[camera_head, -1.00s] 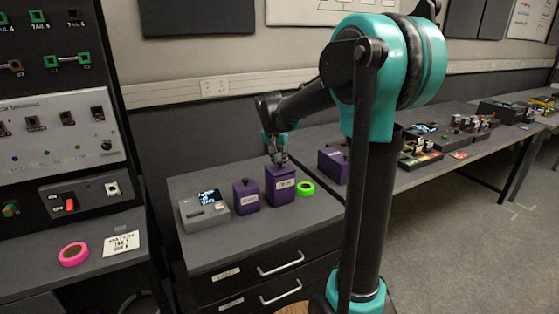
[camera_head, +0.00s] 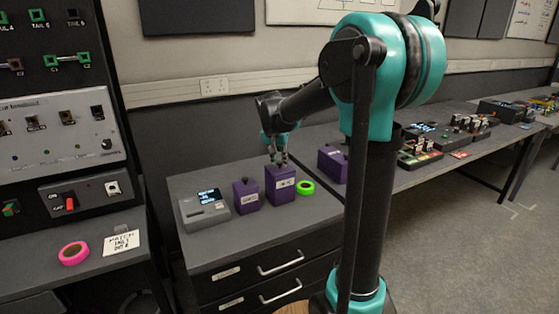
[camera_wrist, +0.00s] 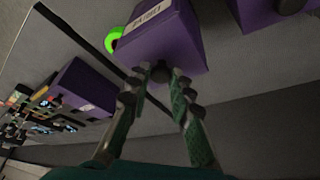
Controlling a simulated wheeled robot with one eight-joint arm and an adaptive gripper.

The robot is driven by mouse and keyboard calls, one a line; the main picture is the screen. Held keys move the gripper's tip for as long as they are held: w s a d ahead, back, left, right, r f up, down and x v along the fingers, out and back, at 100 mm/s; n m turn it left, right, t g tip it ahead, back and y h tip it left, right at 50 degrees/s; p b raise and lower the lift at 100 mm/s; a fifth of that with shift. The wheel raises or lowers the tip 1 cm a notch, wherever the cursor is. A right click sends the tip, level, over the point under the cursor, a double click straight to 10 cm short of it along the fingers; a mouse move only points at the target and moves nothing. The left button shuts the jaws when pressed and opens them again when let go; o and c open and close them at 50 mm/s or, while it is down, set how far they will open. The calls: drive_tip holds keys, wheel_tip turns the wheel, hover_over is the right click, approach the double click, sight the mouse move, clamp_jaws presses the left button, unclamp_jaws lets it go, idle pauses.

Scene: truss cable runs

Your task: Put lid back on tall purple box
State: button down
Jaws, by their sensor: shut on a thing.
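The tall purple box (camera_head: 281,186) stands upright on the grey bench, with a white label on its front. In the wrist view the tall purple box (camera_wrist: 175,42) fills the upper middle. My gripper (camera_head: 278,160) is over its top, pointing down. In the wrist view my gripper (camera_wrist: 164,72) is shut on the dark knob (camera_wrist: 160,76) of the purple lid (camera_wrist: 185,65). The lid sits at the top of the box with no clear gap, but I cannot tell whether it is fully seated. The fingers hide part of the knob.
A shorter purple box (camera_head: 246,197) stands close on the left, beside a grey device (camera_head: 204,208) with a screen. A green tape roll (camera_head: 306,188) lies right of the tall box. Another purple box (camera_head: 332,163) stands further right. A wall rises behind the bench.

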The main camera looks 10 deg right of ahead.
drive_tip(key=c, duration=1.3)
unclamp_jaws()
drive_tip(key=shift+o, duration=0.7)
drive_tip(key=o, duration=0.4)
drive_tip(key=shift+r, duration=0.15)
drive_tip(key=shift+r, duration=3.35)
drive_tip(key=shift+c, duration=0.6)
